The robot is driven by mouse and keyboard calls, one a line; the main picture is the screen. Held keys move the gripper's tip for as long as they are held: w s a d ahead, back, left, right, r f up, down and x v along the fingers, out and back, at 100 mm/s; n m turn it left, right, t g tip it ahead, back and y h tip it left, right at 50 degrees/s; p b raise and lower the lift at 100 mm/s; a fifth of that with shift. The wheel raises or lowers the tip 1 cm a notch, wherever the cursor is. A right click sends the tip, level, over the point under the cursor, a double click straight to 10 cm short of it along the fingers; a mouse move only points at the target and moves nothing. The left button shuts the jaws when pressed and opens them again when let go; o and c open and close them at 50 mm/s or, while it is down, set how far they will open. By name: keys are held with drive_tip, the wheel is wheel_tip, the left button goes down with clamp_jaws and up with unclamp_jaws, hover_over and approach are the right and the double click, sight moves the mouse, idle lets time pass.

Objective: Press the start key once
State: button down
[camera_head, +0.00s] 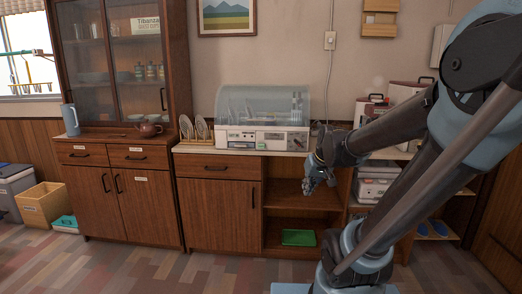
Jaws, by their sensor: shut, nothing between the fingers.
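The dish dryer (262,137) stands on the counter, with a white control front and a clear domed cover over the dishes inside. Its front panel has small buttons and dark and green marks, but they are too small to tell which one is the start key. My gripper (309,190) is shut and empty, in front of the open shelf, below and to the right of the dryer's front panel. It is apart from the dryer. My arm comes in from the right side of the picture.
A plate rack (194,131) stands on the counter left of the dryer. A brown teapot (149,130) and a blue jug (70,119) are on the cabinet at left. A green tray (298,237) lies on the low shelf. The floor in front is clear.

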sight(261, 146)
drive_tip(key=w+a+t+y, duration=0.1)
drive_tip(key=w+a, duration=0.5)
drive_tip(key=w, duration=0.4)
drive_tip(key=w+a+n+t+y, duration=0.1)
drive_tip(key=w+a+t+y, duration=0.1)
drive_tip(key=w+a, duration=0.5)
drive_tip(key=w+a+n+t+y, duration=0.1)
drive_tip(key=w+a, duration=0.5)
drive_tip(key=w, duration=0.7)
drive_tip(key=shift+w+a+t+y, duration=0.2)
drive_tip(key=shift+a+t+y, duration=0.1)
drive_tip(key=shift+t+y, duration=0.15)
drive_tip(key=shift+r, duration=0.1)
drive_tip(key=shift+w+d, duration=0.15)
drive_tip(key=shift+w, duration=4.25)
drive_tip(key=shift+w, duration=1.2)
drive_tip(key=shift+r, duration=0.1)
drive_tip(key=shift+s, duration=1.25)
drive_tip(key=shift+s, duration=0.15)
